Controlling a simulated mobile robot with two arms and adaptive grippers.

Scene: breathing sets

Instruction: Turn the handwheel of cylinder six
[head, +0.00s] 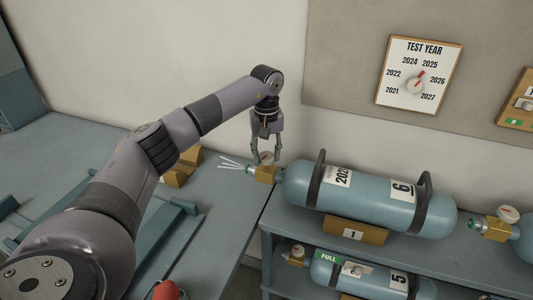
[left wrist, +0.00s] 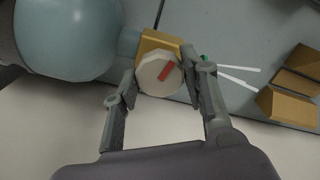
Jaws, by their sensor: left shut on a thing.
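Cylinder six (head: 350,200) is a pale blue tank lying on its side on the upper shelf, with black bands and labels "2029" or similar and "6". Its brass valve block (head: 265,173) is at the left end, and it also shows in the left wrist view (left wrist: 160,42). The handwheel (left wrist: 160,76) is a pale round knob with a red mark. It also shows in the head view (head: 267,157). My left gripper (head: 266,160) points down over the valve, its fingers on either side of the handwheel, shut on it. My right gripper is not in view.
White streaks (head: 231,163) spread left from the valve outlet. Brass blocks (head: 182,168) lie on the bench (head: 215,210) to the left. Cylinder five (head: 370,278) lies on the lower shelf. A "TEST YEAR" dial board (head: 420,73) hangs on the wall.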

